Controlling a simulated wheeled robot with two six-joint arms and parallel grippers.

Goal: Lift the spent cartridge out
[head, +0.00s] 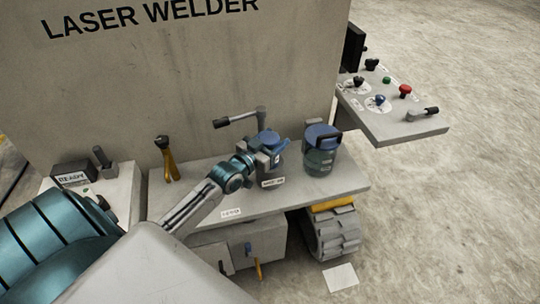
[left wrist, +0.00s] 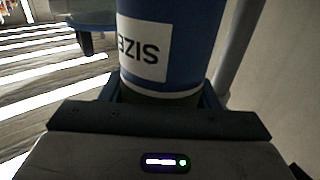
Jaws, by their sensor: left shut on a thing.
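A blue cartridge (head: 272,139) with a blue top shows at the left gripper, above a dark cup-like holder (head: 272,182) with a white label on the bench. My left gripper (head: 265,157) is shut on it. In the left wrist view the blue cylinder (left wrist: 195,45), with a white label of dark letters, stands between the jaws (left wrist: 160,97). Its lower end is hidden by the gripper, so I cannot tell how far it sits in the holder. My right gripper is not in view.
A canister with a blue lid (head: 322,137) stands right of the holder. A grey lever (head: 236,119) rises behind it. A yellow-legged tool (head: 168,160) stands at the left of the bench (head: 335,188). A control panel (head: 405,127) juts out at the right.

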